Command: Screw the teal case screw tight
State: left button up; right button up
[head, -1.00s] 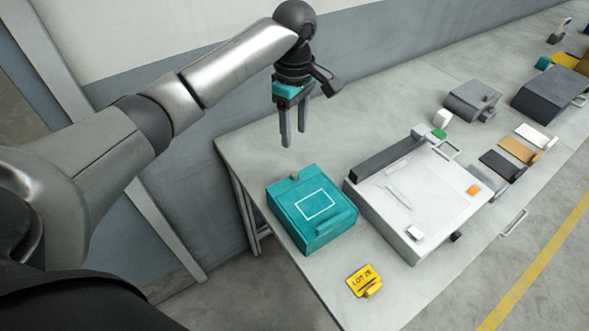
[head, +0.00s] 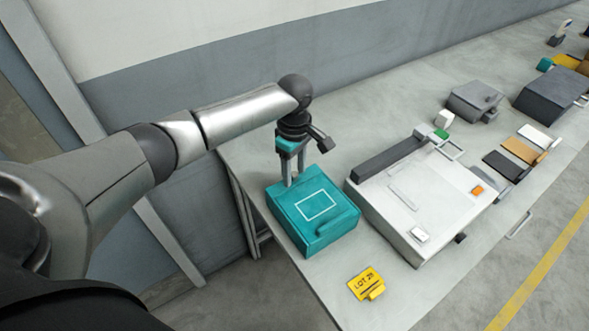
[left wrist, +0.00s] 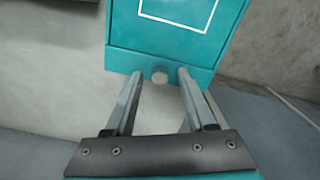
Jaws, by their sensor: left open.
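The teal case (head: 316,206) sits near the table's left end, with a white outline on its lid. It fills the top of the left wrist view (left wrist: 180,40). Its screw, a small round pale knob (left wrist: 158,76), sticks out at the middle of the case's edge. My left gripper (head: 293,178) points down at the far edge of the case, and its fingers hide the screw in the head view. In the left wrist view the gripper (left wrist: 159,80) is open, with one fingertip on each side of the screw and gaps between. My right gripper is out of view.
A white machine (head: 425,205) with a dark bar stands just right of the case. A yellow lot tag (head: 366,284) lies in front. Grey boxes (head: 474,100) and several flat cards (head: 517,150) are farther right. A wall runs behind the table (head: 335,120).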

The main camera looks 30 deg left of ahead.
pick_arm(q)
jog(key=shift+c, duration=0.2)
grip_shut()
dwell(0.4)
